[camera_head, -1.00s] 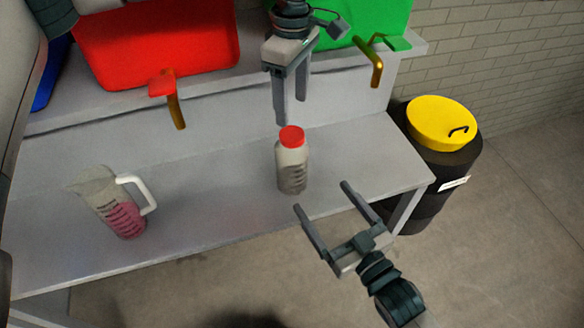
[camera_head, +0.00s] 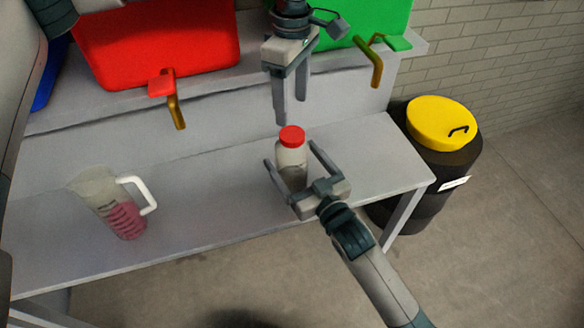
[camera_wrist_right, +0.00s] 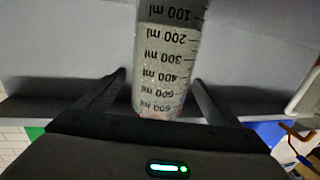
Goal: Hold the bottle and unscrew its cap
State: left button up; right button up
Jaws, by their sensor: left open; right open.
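The bottle (camera_head: 291,167) stands upright on the grey bench. It is greyish and clear, with a red cap (camera_head: 292,136) on top. In the right wrist view the bottle (camera_wrist_right: 166,68) shows black ml marks, upside down. My right gripper (camera_head: 289,152) is open, with one finger on each side of the bottle's body. In the wrist view gaps show between the fingers and the bottle. My left gripper (camera_head: 291,111) is open and empty, pointing down above and slightly behind the red cap, apart from it. The bottle's lower part is partly hidden by my right gripper.
A jug (camera_head: 112,205) with pink liquid and a white handle stands on the bench (camera_head: 215,190) at left. Red (camera_head: 155,45) and green (camera_head: 375,18) containers with taps are on the shelf behind. A black barrel with a yellow lid (camera_head: 440,124) stands at right.

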jog(key=shift+w+a, duration=0.15)
jog(key=shift+w, duration=0.05)
jog(key=shift+c, duration=0.6)
jog(key=c, duration=2.1)
pick_arm(q)
jog(key=m, duration=0.4)
jog(key=shift+d, duration=0.1)
pick_arm(e)
jog(key=shift+o, duration=0.2)
pick_arm(q)
jog(key=m, duration=0.4)
jog(key=shift+s+m, duration=0.1)
jog(key=shift+m, duration=0.2)
jog(key=m, duration=0.9)
